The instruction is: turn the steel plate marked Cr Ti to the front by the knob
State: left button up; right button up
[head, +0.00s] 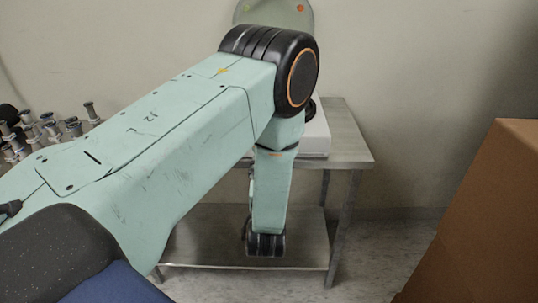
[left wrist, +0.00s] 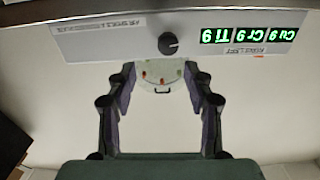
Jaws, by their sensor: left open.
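In the left wrist view, which is upside down, my left gripper (left wrist: 158,72) is open and empty. A pale round disc (left wrist: 150,72) with small orange-red dots and a dark handle shows between its fingers. A grey panel (left wrist: 110,44) with a black knob (left wrist: 168,43) and a green lit display (left wrist: 250,35) reading Cu 9, Cr 9, Ti 9 lies beyond the fingertips. No finger touches the knob. In the head view the pale disc (head: 262,14) shows partly behind my left arm, which hides the gripper. I cannot make out a plate marked Cr Ti.
A steel table (head: 350,145) with a lower shelf stands by the wall and carries a white box (head: 317,135), partly hidden by my arm. Several metal fittings (head: 48,125) stand at the left. A brown carton (head: 490,220) is at the right. Floor between table and carton is clear.

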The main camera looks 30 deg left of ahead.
pick_arm(q)
jog(key=x, duration=0.5)
jog(key=shift+w+a+f+b, duration=0.1)
jog(key=shift+a+f+b, duration=0.15)
jog(key=shift+a, duration=0.3)
jog(key=shift+a+f, duration=0.2)
jog(key=shift+a, duration=0.3)
jog(key=shift+c, duration=1.2)
jog(key=shift+d+r, duration=0.15)
jog(key=shift+d, duration=0.25)
jog(key=c, duration=0.4)
jog(key=shift+a, duration=0.2)
grip_shut()
jog(key=shift+d, duration=0.15)
